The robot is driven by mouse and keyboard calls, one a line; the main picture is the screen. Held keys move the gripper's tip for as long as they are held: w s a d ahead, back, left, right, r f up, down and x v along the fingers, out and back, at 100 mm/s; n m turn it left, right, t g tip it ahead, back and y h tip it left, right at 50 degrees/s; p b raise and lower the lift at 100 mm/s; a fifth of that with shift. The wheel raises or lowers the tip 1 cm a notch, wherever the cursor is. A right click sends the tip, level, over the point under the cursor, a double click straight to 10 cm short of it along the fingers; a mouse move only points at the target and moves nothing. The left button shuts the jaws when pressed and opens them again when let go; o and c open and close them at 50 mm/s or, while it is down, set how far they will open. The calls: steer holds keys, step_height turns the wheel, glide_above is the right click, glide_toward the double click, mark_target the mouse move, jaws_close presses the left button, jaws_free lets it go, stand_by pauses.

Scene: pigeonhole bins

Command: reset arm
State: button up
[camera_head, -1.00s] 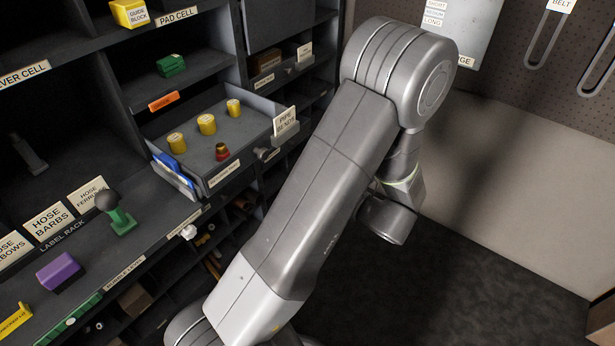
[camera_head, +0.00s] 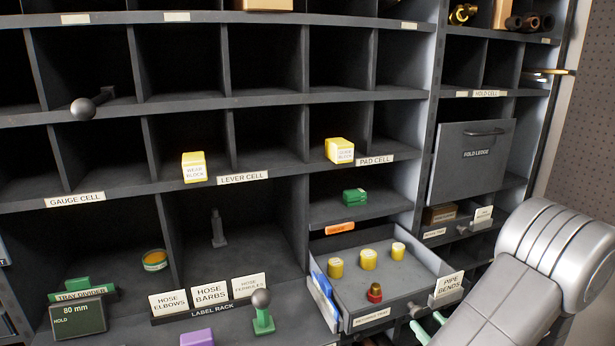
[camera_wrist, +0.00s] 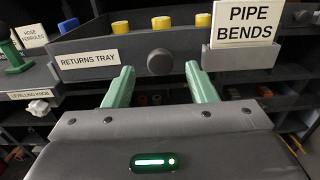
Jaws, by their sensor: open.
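My gripper (camera_wrist: 161,90) is open, with two green fingers spread apart and nothing between them in the wrist view. It faces the front of the returns tray (camera_wrist: 125,57), just below and before its round knob (camera_wrist: 160,62). In the head view, the green fingertips (camera_head: 430,328) show low at the right, by the front of the returns tray (camera_head: 405,305). My grey arm fills the lower right corner there. The tray is pulled out and holds several yellow cylinders (camera_head: 368,259) and a red and brass piece (camera_head: 375,292). The PIPE BENDS card (camera_head: 449,284) stands at its front right.
A label rack (camera_head: 212,307) with cards and a green lever with a dark ball (camera_head: 263,312) stand left of the tray. A purple block (camera_head: 197,338) lies at the bottom edge. A FOLD LEDGE panel (camera_head: 472,160) is upright at right. The pegboard side at far right looks clear.

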mark_target(419, 313)
steer(key=shift+x, duration=1.65)
steer(key=shift+r, duration=0.1)
